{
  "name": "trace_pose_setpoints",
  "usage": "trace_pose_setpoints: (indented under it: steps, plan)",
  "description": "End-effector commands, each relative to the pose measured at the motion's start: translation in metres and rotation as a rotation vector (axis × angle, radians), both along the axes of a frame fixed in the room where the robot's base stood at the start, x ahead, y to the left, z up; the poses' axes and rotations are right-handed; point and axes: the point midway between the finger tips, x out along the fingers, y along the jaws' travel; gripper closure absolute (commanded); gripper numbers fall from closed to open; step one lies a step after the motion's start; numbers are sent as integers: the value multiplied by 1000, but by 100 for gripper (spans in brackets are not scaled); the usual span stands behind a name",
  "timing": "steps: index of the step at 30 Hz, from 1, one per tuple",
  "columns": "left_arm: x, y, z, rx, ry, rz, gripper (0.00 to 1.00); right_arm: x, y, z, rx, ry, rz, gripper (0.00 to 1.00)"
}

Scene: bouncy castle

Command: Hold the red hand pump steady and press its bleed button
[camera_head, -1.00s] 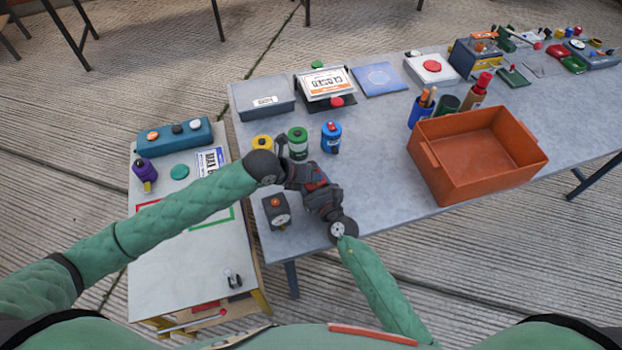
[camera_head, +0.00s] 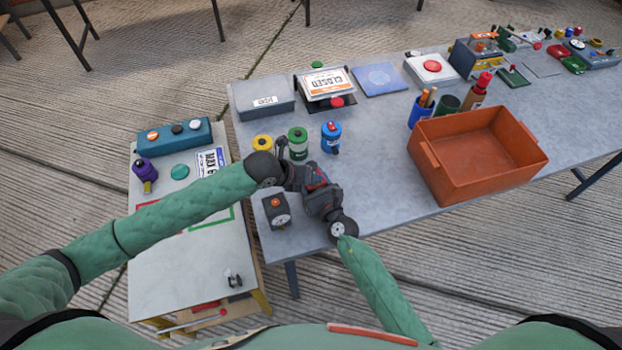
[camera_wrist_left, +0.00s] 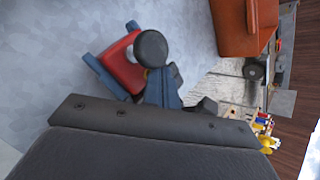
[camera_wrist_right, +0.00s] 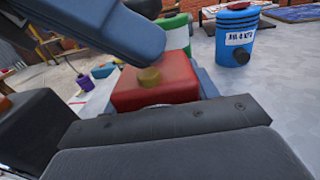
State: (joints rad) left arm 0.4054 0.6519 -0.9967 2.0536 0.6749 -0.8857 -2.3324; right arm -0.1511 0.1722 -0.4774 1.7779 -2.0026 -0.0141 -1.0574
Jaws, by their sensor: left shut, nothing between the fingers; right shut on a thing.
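The red hand pump (camera_head: 316,180) is small and mostly hidden between my two grippers, above the front of the grey table. My right gripper (camera_head: 320,192) is shut on it; in the right wrist view the red body (camera_wrist_right: 155,93) sits between the blue-grey fingers. The brass bleed button (camera_wrist_right: 149,78) stands out from its upper face. My left gripper (camera_head: 301,174) is shut and empty. Its blue-grey fingertips (camera_wrist_right: 122,45) reach close over the button; whether they touch it I cannot tell. In the left wrist view the pump (camera_wrist_left: 124,66) is partly covered by a dark round part.
Yellow (camera_head: 262,142), green (camera_head: 298,143) and blue (camera_head: 331,137) canisters stand just behind the grippers. A dark box with an orange knob (camera_head: 277,211) stands at the table's front left. An orange bin (camera_head: 430,161) is to the right. A lower side table (camera_head: 180,270) stands left.

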Motion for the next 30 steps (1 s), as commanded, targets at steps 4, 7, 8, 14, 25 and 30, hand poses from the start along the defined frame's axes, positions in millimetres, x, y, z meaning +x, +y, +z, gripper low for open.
trace_pose_setpoints:
  steps: [4, 7, 8, 14, 25, 30]
  plan:
    - [1, 0, 6, 0, -2, 0, 100, 0, 0, 0, 0, 0, 0, 81]
    - [0, 0, 8, 0, 0, 0, 100, 0, 0, 0, 0, 0, 0, 81]
    - [0, 0, 8, 0, 0, 0, 100, 0, 0, 0, 0, 0, 0, 81]
    - [0, 0, 8, 0, 0, 0, 100, 0, 0, 0, 0, 0, 0, 81]
    - [1, 0, 28, 0, -1, 0, 100, 0, 0, 0, 0, 0, 0, 81]
    - [1, 0, 42, 0, -3, 0, 100, 0, 0, 0, 0, 0, 0, 81]
